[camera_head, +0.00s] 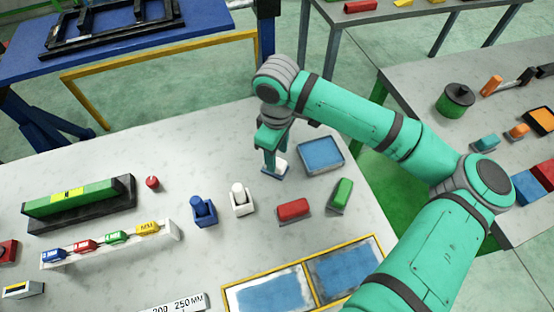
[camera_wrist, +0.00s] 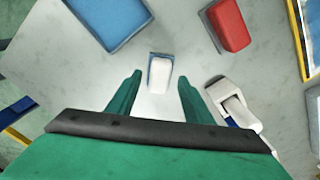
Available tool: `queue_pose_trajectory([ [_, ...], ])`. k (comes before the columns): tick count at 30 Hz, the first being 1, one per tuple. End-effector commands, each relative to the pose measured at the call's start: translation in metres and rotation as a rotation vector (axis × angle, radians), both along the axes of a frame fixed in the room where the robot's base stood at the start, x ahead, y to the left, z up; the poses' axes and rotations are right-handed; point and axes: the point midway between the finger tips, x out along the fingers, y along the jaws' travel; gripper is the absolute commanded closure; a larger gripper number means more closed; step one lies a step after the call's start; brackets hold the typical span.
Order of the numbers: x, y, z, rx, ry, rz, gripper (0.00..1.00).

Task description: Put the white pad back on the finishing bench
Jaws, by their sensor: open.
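The white pad (camera_head: 282,165), a small white block on a grey-blue base, sits on the grey bench top (camera_head: 110,160). In the wrist view the white pad (camera_wrist: 160,76) appears between and just ahead of my fingertips. My gripper (camera_head: 270,168) points down beside the pad in the head view, its jaws open and empty. In the wrist view my gripper (camera_wrist: 159,82) shows both green fingers apart, one on each side of the pad. I cannot tell whether the fingers touch it or how far above the top they are.
A blue-topped tray (camera_head: 320,155) lies right of the pad. A red block (camera_head: 294,209), a green block (camera_head: 342,193) and a white holder (camera_head: 241,199) stand nearby. Yellow-framed blue panels (camera_head: 270,293) lie at the front. Another grey bench (camera_head: 420,80) with tools stands at right.

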Motion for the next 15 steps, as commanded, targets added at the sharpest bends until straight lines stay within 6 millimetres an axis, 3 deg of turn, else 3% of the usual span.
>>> queue_pose_trajectory([
  [7, 0.0, 0.001, 0.049, 0.001, -0.003, 0.002, 0.53],
  [15, 0.0, 0.0, 0.075, 0.0, 0.0, 0.001, 0.53],
])
